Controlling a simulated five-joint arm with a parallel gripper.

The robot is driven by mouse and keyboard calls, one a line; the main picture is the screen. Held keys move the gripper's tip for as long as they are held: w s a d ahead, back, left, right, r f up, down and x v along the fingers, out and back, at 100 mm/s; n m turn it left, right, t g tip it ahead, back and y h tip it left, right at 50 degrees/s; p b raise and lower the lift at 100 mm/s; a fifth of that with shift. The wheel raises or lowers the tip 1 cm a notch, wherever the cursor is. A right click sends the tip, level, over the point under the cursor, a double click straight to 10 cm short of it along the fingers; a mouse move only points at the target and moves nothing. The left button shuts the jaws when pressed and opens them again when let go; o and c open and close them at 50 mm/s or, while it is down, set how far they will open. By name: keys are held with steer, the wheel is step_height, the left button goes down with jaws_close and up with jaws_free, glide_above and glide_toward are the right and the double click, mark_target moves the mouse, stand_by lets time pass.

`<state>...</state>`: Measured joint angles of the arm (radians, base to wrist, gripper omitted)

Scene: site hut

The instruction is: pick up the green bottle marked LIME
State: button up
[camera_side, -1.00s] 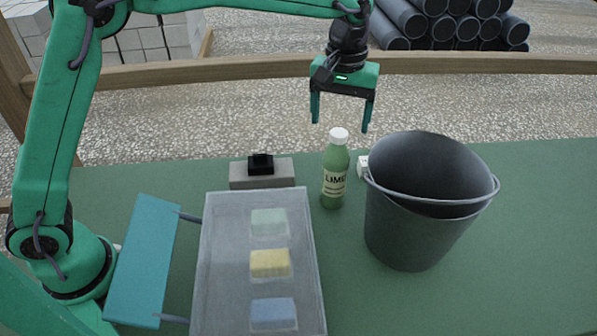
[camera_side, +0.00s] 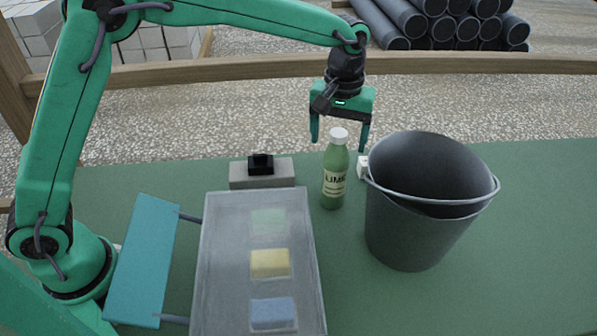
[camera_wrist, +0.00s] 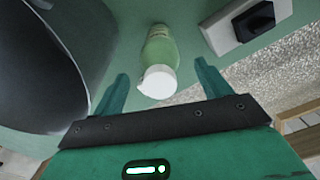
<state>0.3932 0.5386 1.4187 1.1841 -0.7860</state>
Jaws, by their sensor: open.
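The green bottle (camera_side: 335,172) with a white cap and a LIME label stands upright on the green table, left of the bucket. My gripper (camera_side: 340,143) is open, with its fingers pointing down at about the height of the cap in the side view. In the wrist view the bottle (camera_wrist: 160,48) shows cap-first, its white cap near the gap between my open fingers (camera_wrist: 163,90). Nothing is held. The label is not readable in the wrist view.
A grey block with a black top (camera_side: 262,173) is to the left. A translucent lidded box (camera_side: 222,270) holds coloured blocks.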

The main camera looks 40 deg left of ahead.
mark_target(337, 147)
steer(key=shift+f, duration=1.55)
steer(key=shift+c, duration=0.3)
steer(key=c, duration=1.2)
steer(key=shift+r, duration=0.1)
steer(key=shift+c, duration=0.2)
steer(key=shift+r, duration=4.95)
